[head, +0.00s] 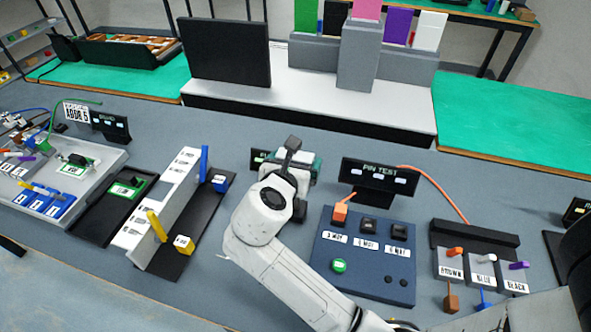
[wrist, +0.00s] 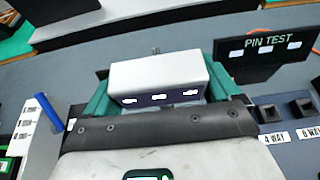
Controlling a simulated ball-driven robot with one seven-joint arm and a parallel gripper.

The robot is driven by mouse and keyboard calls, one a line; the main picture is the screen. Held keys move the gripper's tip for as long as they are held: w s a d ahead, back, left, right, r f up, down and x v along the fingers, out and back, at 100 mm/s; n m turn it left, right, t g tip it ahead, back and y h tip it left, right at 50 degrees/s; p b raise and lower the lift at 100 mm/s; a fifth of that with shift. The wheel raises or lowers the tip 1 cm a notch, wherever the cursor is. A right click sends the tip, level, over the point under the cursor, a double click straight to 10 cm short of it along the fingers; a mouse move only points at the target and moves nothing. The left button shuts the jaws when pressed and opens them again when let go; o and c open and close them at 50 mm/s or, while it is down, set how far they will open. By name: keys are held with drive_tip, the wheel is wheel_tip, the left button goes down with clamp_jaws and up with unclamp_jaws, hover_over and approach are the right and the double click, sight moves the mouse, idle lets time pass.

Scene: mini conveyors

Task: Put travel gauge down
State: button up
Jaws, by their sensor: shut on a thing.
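My gripper (head: 292,174) is over the middle of the bench, between the white switch stand and the blue pin-test box. In the wrist view a pale block with a dark front (wrist: 160,80) lies between teal parts, just beyond the dark edge of my gripper (wrist: 155,125). The fingertips and the block's underside are hidden, so I cannot tell whether it touches the bench.
A sign reading PIN TEST (head: 380,178) stands right, behind the blue box (head: 365,262). A partly hidden dark sign (head: 258,158) is behind my gripper. Left is the white stand (head: 160,205) with blue and yellow levers. A grey platform (head: 300,92) with coloured blocks is behind.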

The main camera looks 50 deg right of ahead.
wheel_tip(320, 180, up, 2)
drive_tip(key=shift+r, duration=0.1)
drive_tip(key=s+a+r+p, duration=0.1)
drive_tip(key=s+a+r, duration=0.5)
drive_tip(key=s+r, duration=0.4)
drive_tip(key=shift+s+a+r, duration=0.2)
drive_tip(key=shift+s, duration=1.05)
